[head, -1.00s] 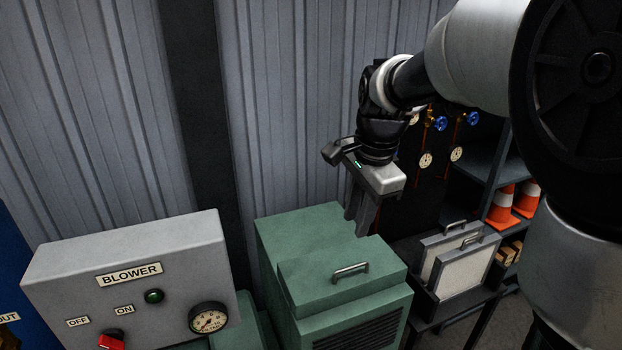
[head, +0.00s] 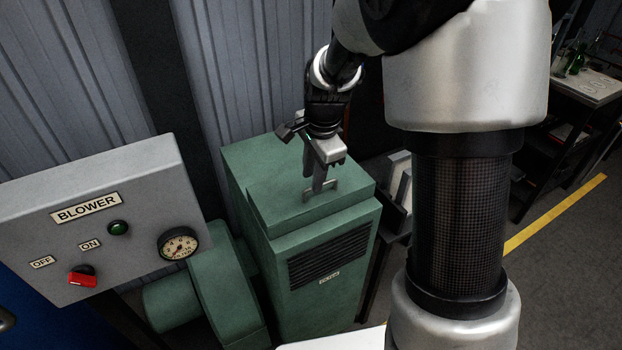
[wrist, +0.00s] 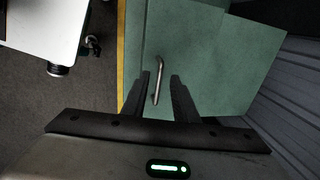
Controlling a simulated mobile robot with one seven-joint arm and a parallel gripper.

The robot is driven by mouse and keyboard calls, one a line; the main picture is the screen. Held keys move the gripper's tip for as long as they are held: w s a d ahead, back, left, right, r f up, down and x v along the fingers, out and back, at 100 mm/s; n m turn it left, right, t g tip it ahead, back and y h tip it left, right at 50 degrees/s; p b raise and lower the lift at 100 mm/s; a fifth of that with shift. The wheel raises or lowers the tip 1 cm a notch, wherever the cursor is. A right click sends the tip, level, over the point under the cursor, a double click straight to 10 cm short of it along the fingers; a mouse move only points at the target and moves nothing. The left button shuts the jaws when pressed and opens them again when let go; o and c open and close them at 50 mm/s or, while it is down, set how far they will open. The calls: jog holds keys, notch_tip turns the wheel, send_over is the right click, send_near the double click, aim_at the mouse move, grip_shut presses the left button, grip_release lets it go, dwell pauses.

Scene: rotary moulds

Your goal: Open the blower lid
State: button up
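The green blower lid (head: 272,204) lies flat and closed on top of the green blower housing (head: 318,270). Its metal bar handle (head: 335,187) stands up from the lid, partly hidden by my gripper in the head view. My gripper (head: 317,187) points down at the handle with its fingers close to the lid. In the wrist view, my gripper (wrist: 162,77) is open, and the handle (wrist: 158,78) shows between the two fingers, nearer the left one. I cannot tell whether a finger touches it.
A grey BLOWER panel (head: 108,225) with a red switch (head: 83,277), a green lamp and a gauge (head: 178,243) stands to the left. A ribbed metal wall (head: 240,65) is behind. A dark rack with framed pale panels (head: 397,180) stands close on the right.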

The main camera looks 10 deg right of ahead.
jog(key=shift+w+a+f, duration=0.1)
jog(key=shift+w+f, duration=0.05)
jog(key=shift+f, duration=0.5)
jog(key=shift+w+f, duration=0.1)
jog(key=shift+f, duration=0.55)
grip_shut()
dwell(0.5)
